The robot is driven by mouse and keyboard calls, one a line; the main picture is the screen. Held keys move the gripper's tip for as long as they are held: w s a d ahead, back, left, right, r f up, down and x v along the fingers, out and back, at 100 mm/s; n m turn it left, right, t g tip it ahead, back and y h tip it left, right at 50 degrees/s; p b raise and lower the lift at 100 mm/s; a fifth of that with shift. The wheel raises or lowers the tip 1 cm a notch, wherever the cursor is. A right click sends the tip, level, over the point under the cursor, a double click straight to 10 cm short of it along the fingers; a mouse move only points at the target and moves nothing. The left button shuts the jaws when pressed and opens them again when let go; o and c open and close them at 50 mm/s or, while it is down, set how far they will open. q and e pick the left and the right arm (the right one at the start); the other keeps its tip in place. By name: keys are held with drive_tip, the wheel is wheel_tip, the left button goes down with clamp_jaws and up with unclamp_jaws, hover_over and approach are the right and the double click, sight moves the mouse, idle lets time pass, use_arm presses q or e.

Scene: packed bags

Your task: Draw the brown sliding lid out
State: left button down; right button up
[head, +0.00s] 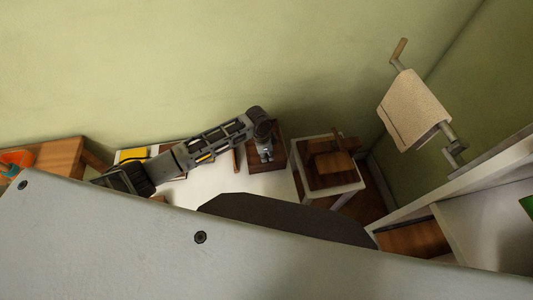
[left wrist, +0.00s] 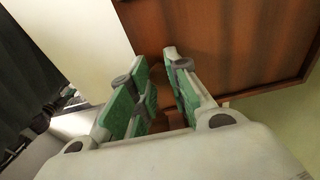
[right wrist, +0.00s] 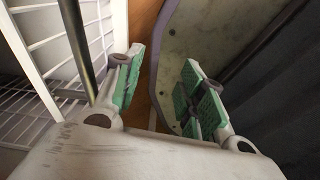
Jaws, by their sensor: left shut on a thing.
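A brown wooden box (head: 281,152) stands at the far end of a white table against the wall. My left arm reaches across to it, and my left gripper (head: 265,155) is at its top. In the left wrist view, a broad brown panel with a raised rim, seemingly the sliding lid (left wrist: 235,38), fills the upper right. My left gripper (left wrist: 157,72) is shut on a small brown part at the panel's near edge; the fingers partly hide it. How far the lid is drawn I cannot tell. My right gripper (right wrist: 163,62) is open and empty, away from the box.
A white-framed stool or stand with a brown top (head: 326,172) is right of the table. A towel (head: 412,108) hangs on a wall rail. A yellow item (head: 132,155) lies at the table's left. A white wire rack (right wrist: 62,45) is beside my right gripper.

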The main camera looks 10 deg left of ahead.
use_arm(q)
drive_tip(key=s+d+p, duration=0.2)
drive_tip(key=s+p, duration=0.2)
drive_tip(key=s, duration=0.2)
drive_tip(key=shift+d+p, duration=0.3)
drive_tip(key=shift+p, duration=0.1)
idle(1.7)
drive_tip(key=shift+s+d+p, duration=0.3)
drive_tip(key=shift+s+p, duration=0.2)
drive_tip(key=shift+s, duration=0.25)
drive_tip(key=shift+s+d+p, duration=0.35)
drive_tip(key=shift+s+p, duration=0.2)
drive_tip(key=shift+s, duration=0.25)
drive_tip(key=shift+s+d+p, duration=0.3)
drive_tip(key=shift+s+p, duration=0.2)
drive_tip(key=shift+s, duration=0.25)
drive_tip(key=shift+s+d+p, duration=0.3)
drive_tip(key=shift+s+p, duration=0.05)
drive_tip(key=shift+s, duration=0.3)
drive_tip(key=shift+s+d+p, duration=0.25)
drive_tip(key=shift+s+p, duration=0.05)
drive_tip(key=shift+s, duration=0.35)
drive_tip(key=shift+s+d, duration=0.3)
drive_tip(key=shift+s, duration=0.5)
drive_tip(key=shift+s+d, duration=0.35)
drive_tip(key=shift+s, duration=0.4)
drive_tip(key=shift+s+d, duration=0.3)
drive_tip(key=shift+s, duration=0.5)
